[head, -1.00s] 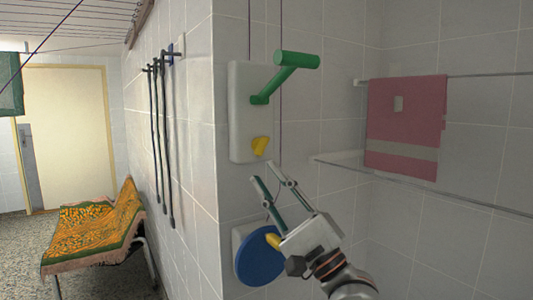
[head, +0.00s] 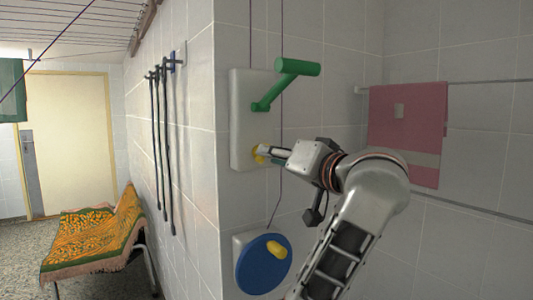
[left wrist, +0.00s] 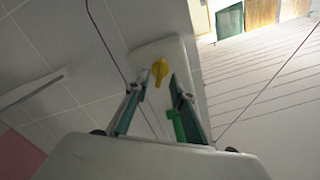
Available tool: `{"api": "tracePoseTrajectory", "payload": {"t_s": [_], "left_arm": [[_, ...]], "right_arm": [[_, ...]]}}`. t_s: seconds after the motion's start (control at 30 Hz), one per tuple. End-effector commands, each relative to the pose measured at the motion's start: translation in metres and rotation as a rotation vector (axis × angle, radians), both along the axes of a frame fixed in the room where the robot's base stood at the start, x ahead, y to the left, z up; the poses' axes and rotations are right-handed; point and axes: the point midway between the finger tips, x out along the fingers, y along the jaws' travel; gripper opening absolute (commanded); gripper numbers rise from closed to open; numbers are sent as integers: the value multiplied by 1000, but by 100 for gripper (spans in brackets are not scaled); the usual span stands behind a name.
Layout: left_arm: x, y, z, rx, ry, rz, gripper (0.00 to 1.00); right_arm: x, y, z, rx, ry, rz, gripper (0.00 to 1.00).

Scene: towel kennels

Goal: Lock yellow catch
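The yellow catch (head: 258,154) sits low on a white wall panel (head: 242,100), under a green lever (head: 290,78). My left gripper (head: 266,152) is at the catch in the head view, its arm coming up from the lower right and hiding part of the catch. In the left wrist view, the catch (left wrist: 159,71) shows between the spread teal fingertips (left wrist: 156,80), with a gap on each side. The green lever (left wrist: 178,126) shows beside the right-hand finger there. My right gripper is not in view.
A blue disc (head: 255,270) with a yellow knob (head: 275,250) is on the wall below the panel. Cords hang by the panel. A pink towel (head: 400,125) hangs on rails at the right. Dark rods (head: 165,140) hang on the left wall, near an orange-covered bench (head: 90,235).

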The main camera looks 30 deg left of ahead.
Motion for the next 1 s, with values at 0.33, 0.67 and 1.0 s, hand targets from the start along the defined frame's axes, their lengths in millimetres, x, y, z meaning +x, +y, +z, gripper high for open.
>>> {"api": "tracePoseTrajectory", "payload": {"t_s": [0.33, 0.67, 1.0], "left_arm": [[11, 26, 0, 1, 2, 0, 24], [11, 26, 0, 1, 2, 0, 0], [11, 26, -1, 7, 16, 0, 0]], "right_arm": [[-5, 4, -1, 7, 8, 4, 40], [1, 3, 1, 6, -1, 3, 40], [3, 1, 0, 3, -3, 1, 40]]}}
